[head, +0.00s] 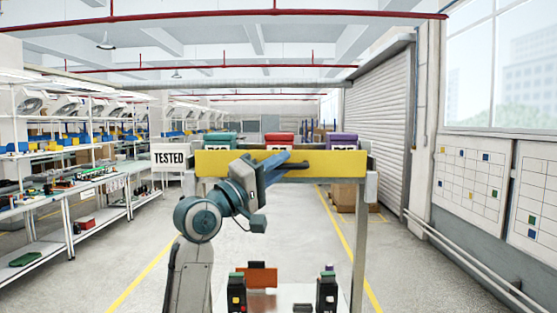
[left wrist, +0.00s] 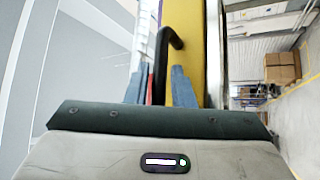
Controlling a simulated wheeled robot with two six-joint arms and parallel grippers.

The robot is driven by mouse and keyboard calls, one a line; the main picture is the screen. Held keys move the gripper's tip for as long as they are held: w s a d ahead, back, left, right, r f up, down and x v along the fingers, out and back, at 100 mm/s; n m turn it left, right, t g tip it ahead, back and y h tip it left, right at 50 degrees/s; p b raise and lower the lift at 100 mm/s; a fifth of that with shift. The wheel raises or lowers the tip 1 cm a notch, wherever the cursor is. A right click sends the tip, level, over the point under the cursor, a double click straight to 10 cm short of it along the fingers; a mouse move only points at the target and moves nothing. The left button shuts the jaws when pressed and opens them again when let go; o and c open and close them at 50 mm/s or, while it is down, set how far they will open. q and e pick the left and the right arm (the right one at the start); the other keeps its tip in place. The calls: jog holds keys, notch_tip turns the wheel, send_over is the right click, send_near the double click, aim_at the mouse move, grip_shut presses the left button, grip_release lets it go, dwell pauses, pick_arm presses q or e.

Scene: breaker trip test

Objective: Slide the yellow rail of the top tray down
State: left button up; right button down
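The yellow rail (head: 334,165) runs level along the front of the raised top tray, in front of green, red and purple bins. In the left wrist view the rail (left wrist: 188,40) stands upright in the picture, with a bent black handle (left wrist: 161,68) beside it. My left gripper (head: 288,161) is up at the rail, its arm covering part of it. In the left wrist view the blue fingers (left wrist: 158,88) are apart, one on each side of the handle, with gaps visible. The handle is mostly hidden by the gripper in the head view. My right gripper is not in view.
A TESTED sign (head: 169,157) is at the rail's left end. Below stand two dark breaker-like units, left (head: 237,292) and right (head: 327,291), with an orange block (head: 262,274) between them. A grey post (head: 358,245) is on the right. Shelves (head: 60,200) line the left.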

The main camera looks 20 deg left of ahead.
pick_arm(q)
grip_shut()
notch_tip(320, 180, down, 6)
jog(key=b, duration=0.3)
jog(key=shift+w+r, duration=0.1)
jog(key=shift+r, duration=0.1)
grip_release()
jog(key=shift+f, duration=0.1)
